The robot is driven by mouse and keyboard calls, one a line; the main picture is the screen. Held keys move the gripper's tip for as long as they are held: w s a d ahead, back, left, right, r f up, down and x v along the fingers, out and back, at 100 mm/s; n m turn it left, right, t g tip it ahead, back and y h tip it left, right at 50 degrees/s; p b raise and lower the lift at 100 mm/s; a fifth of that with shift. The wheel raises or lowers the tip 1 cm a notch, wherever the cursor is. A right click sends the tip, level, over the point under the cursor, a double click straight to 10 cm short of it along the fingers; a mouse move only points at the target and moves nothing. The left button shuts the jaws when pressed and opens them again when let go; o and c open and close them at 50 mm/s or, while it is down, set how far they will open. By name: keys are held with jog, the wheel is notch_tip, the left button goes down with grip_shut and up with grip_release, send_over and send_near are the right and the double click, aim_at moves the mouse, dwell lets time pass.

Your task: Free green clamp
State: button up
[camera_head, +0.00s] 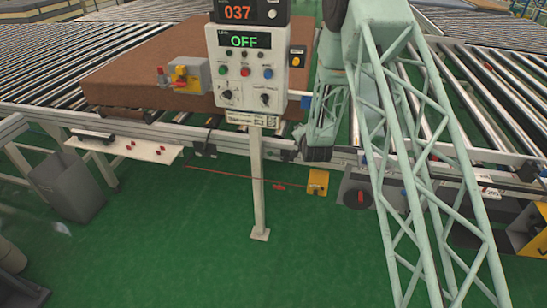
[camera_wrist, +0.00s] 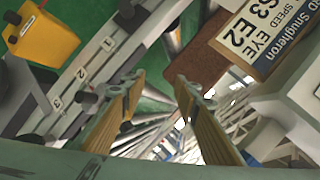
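I cannot make out a green clamp in either view. In the wrist view my gripper (camera_wrist: 159,82) is open, with its two tan-padded fingers apart and nothing visible between them. Beyond the fingers are metal rollers and green floor. A pale rail (camera_wrist: 100,60) numbered 1, 2, 3 with dark knobs runs on the left of the fingers. In the head view my pale green truss arm reaches down to the conveyor edge right of the control post; the fingers cannot be made out there. A brown mattress (camera_head: 140,65) lies on the rollers, with a grey, yellow and red device (camera_head: 187,76) at its front edge.
A control box (camera_head: 247,65) reading OFF stands on a post before the conveyor. A white shelf (camera_head: 125,148) holds small red parts and a black bar. A yellow box (camera_wrist: 42,35) is at the wrist view's upper left. The green floor in front is mostly clear.

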jog(key=w+a+f+m+t+p, duration=0.1)
jog(key=w+a+f+t+p, duration=0.1)
jog(key=w+a+f, duration=0.3)
jog(key=m+t+y+p, duration=0.3)
jog(key=m+t+p, duration=0.1)
jog(key=t, duration=0.1)
send_near(277, 156)
jog(key=s+f, duration=0.1)
jog(key=s, duration=0.2)
jog(key=shift+s+a+f+t+y, duration=0.35)
jog(key=shift+s+f+t+y, duration=0.05)
jog(key=shift+s+f, duration=0.15)
jog(key=shift+w, duration=0.15)
dwell(0.4)
jog(key=shift+x, duration=6.85)
jog(key=shift+r, duration=0.1)
jog(key=shift+c, duration=0.5)
